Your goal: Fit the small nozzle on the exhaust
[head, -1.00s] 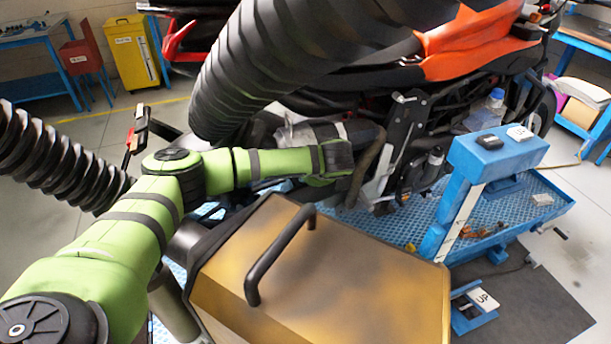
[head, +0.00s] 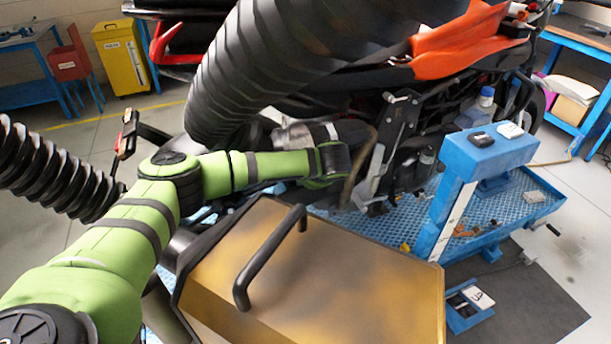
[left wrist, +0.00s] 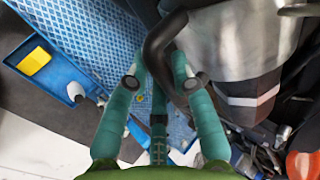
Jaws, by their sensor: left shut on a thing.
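My left gripper (head: 335,164) is at the side of the motorcycle, beside a silver cylinder (head: 296,136) with a pale band and a dark end. In the left wrist view its teal fingers (left wrist: 160,84) close around a dark bent bar (left wrist: 155,45), which also shows as a brownish curve in the head view (head: 364,168). The silver cylinder fills the upper right of the left wrist view (left wrist: 240,40). I cannot tell whether this cylinder is the exhaust or the small nozzle, or whether the bar is fixed to it. My right gripper is not in view.
A gold box (head: 350,270) with a black handle (head: 268,258) fills the lower middle. A blue post (head: 450,200) stands on the blue lift platform (head: 515,215). Floor is free at the right.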

